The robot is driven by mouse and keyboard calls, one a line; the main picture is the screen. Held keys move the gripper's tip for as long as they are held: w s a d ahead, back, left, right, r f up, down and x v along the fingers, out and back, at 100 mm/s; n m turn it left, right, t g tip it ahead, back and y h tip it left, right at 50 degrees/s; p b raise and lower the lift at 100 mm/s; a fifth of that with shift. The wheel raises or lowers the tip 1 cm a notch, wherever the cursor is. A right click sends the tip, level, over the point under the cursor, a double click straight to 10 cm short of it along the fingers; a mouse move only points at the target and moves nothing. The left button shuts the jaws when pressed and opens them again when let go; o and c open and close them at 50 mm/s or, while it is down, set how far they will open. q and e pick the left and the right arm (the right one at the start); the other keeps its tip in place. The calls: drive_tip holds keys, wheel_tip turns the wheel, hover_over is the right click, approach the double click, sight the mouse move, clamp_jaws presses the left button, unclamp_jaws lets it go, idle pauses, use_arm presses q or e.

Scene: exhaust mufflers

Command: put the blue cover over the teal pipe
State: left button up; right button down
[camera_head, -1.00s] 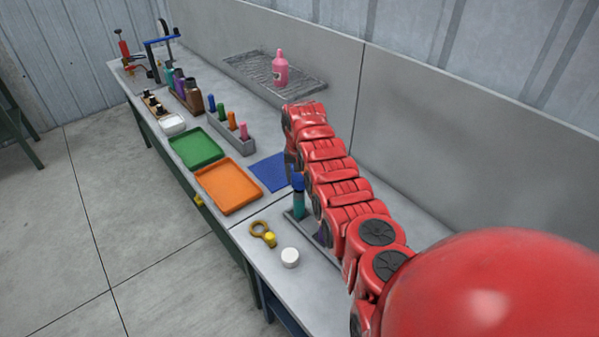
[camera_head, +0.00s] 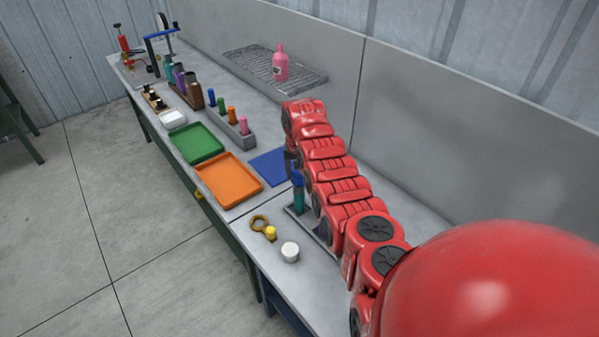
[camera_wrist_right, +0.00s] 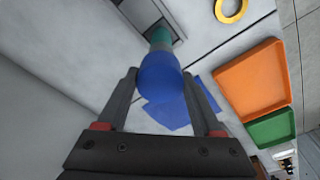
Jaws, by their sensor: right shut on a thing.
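The blue cover (camera_head: 298,178) is at the top of the teal pipe (camera_head: 299,201), which stands upright in a grey holder on the near bench. In the right wrist view the cover (camera_wrist_right: 160,78) lies between the fingers of my right gripper (camera_wrist_right: 160,74), which is shut on it. The teal pipe (camera_wrist_right: 160,38) shows just beyond the cover, in line with it. I cannot tell how far the cover is over the pipe. My right arm hides part of the holder in the head view. My left gripper is not in view.
A white round piece (camera_head: 290,252) and a yellow ring (camera_head: 259,223) lie near the holder. A blue mat (camera_head: 268,166), an orange tray (camera_head: 230,182) and a green tray (camera_head: 197,143) lie farther along. A rack with coloured pegs (camera_head: 240,135) stands behind the trays.

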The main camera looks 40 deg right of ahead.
drive_tip(key=shift+s, duration=0.1)
drive_tip(key=shift+a+f, duration=0.1)
idle(0.6)
drive_tip(key=shift+f+b, duration=1.75)
drive_tip(key=shift+f, duration=0.45)
idle(0.3)
idle(0.5)
unclamp_jaws()
